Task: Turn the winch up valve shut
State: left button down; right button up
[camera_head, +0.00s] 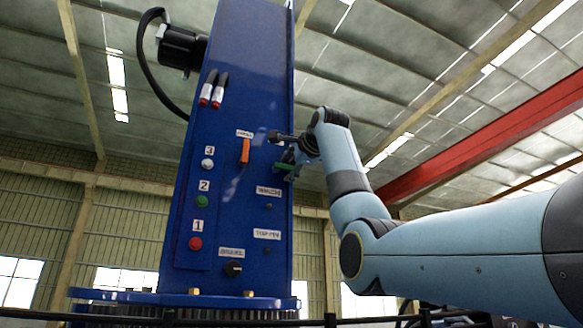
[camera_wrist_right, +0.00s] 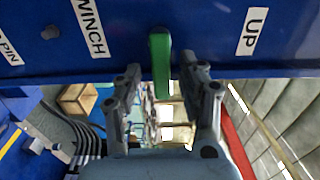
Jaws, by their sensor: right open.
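The winch up valve has a green handle (camera_head: 285,166) on the right side of the blue crane column, lying roughly level in the head view. In the right wrist view the green handle (camera_wrist_right: 160,62) sits between the "WINCH" label (camera_wrist_right: 90,27) and the "UP" label (camera_wrist_right: 252,31), its free end reaching past the panel edge. My right gripper (camera_head: 291,152) is at the valve. Its open fingers (camera_wrist_right: 162,72) stand on either side of the handle's free end, with a gap visible on both sides. My left gripper is not in view.
The blue column (camera_head: 235,60) also carries an orange handle (camera_head: 245,151), red (camera_head: 195,244), green (camera_head: 202,201) and white (camera_head: 208,164) buttons, and a black knob (camera_head: 233,268). A black motor (camera_head: 182,48) is at upper left. A wooden crate (camera_wrist_right: 77,99) is in the background.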

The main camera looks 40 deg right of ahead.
jog(key=v, duration=1.2)
dwell(0.3)
